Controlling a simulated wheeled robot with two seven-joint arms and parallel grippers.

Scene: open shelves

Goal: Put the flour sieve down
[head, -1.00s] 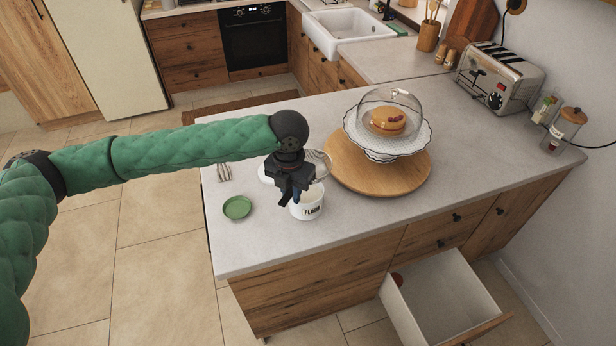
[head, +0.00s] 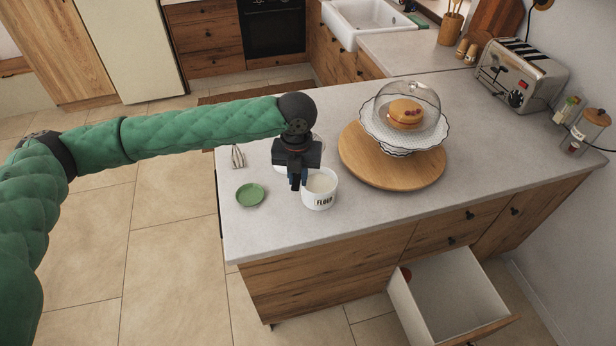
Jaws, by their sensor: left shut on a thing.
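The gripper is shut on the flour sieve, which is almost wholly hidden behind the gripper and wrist. A small part of a round rim shows just right of the wrist. I cannot tell whether the sieve touches the counter. My right gripper is not in view.
A green lid (head: 250,195) and a striped cloth (head: 237,157) lie left of the gripper. A round wooden board (head: 372,170) bears a cake stand under a glass dome (head: 408,100). A drawer (head: 447,292) stands open below. The counter's front right is clear.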

